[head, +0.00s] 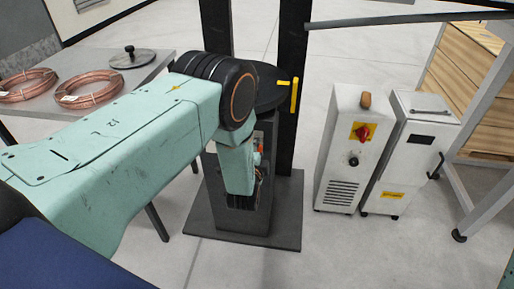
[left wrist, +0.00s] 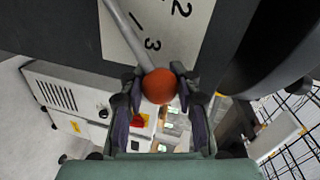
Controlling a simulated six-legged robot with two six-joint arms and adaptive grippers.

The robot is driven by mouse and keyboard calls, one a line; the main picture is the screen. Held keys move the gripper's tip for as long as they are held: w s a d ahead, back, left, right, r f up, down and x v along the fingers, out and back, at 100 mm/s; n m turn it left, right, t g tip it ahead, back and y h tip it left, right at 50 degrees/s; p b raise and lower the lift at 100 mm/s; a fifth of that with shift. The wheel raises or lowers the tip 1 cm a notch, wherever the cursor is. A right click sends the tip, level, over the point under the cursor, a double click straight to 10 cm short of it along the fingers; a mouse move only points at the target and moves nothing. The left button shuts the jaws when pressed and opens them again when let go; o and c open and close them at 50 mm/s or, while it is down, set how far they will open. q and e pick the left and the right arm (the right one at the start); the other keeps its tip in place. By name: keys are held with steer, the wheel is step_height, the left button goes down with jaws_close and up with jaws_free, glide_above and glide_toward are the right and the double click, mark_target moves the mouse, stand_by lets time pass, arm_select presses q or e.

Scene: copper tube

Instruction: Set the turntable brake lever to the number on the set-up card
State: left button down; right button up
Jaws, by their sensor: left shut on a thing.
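In the left wrist view the brake lever (left wrist: 138,38) is a grey rod ending in an orange ball knob (left wrist: 160,86). My left gripper (left wrist: 156,78) is shut on this knob, one finger on each side. The rod runs over a white number plate (left wrist: 118,36) with black marks; a 2 and a 3 show, and the rod lies on the left, beside the 3. In the head view my left gripper (head: 243,200) is at the dark turntable stand (head: 262,215), and my arm hides most of the lever. No set-up card can be made out. My right gripper is not in view.
A grey table (head: 140,80) with copper coils (head: 88,90) stands at the left. Two white cabinets (head: 345,150) stand right of the turntable stand. A dark upright post (head: 290,40) rises behind it. Floor is clear in front of the cabinets.

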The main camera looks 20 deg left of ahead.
arm_select(q)
steer(key=c, duration=1.3)
jaws_free()
steer(key=shift+s+d+f, duration=0.1)
steer(key=shift+s+f, duration=0.2)
steer(key=shift+f, duration=0.1)
steer(key=shift+c, duration=0.2)
steer(key=o, duration=0.4)
steer(key=shift+w+r, duration=0.15)
steer(key=shift+r, duration=0.1)
steer(key=v, duration=1.2)
steer(key=shift+r, duration=0.1)
